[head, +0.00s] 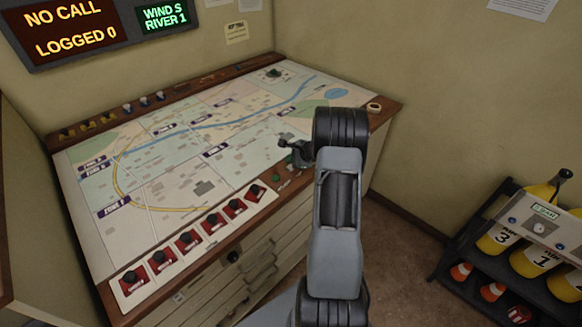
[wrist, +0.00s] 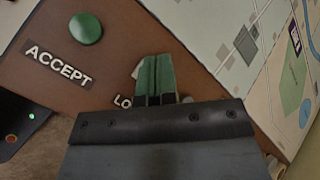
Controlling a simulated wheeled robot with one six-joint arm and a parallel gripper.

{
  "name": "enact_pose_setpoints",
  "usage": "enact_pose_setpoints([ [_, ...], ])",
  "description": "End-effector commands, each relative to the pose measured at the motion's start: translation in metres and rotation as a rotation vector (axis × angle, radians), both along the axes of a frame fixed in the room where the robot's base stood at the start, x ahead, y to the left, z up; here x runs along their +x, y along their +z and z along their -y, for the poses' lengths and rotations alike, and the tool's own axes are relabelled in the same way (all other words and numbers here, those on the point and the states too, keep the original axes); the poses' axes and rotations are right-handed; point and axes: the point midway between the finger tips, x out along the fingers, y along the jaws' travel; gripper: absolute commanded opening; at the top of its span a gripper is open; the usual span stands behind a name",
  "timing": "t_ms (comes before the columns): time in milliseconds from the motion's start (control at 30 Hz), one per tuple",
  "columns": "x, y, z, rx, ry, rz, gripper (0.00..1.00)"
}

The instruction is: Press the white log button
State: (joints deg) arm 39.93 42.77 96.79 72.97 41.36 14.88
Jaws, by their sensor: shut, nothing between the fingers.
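The white log button (wrist: 136,71) shows only as a pale sliver beside my fingers in the wrist view; the rest is hidden behind them. Part of its label, "LO" (wrist: 122,100), shows on the brown console edge. My gripper (wrist: 157,60) is shut and empty, with its green fingertips over the button's spot. I cannot tell whether they touch it. In the head view my gripper (head: 285,144) is over the console's front edge, and I cannot make out the white button there.
The green accept button (wrist: 86,28) lies left of my fingers. A row of red switch boxes (head: 190,241) lines the front of the map table (head: 120,258). The wall display (head: 75,30) reads "NO CALL, LOGGED 0". A rack with yellow cylinders (head: 497,240) stands at right.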

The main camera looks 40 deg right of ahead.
Motion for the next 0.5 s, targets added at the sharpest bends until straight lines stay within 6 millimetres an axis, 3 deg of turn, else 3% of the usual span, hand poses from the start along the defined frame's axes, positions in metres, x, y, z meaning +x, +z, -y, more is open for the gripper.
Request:
enact_pose_setpoints([
  [500, 0.000, 0.046, 0.000, -0.001, 0.000, 0.001, 0.00],
])
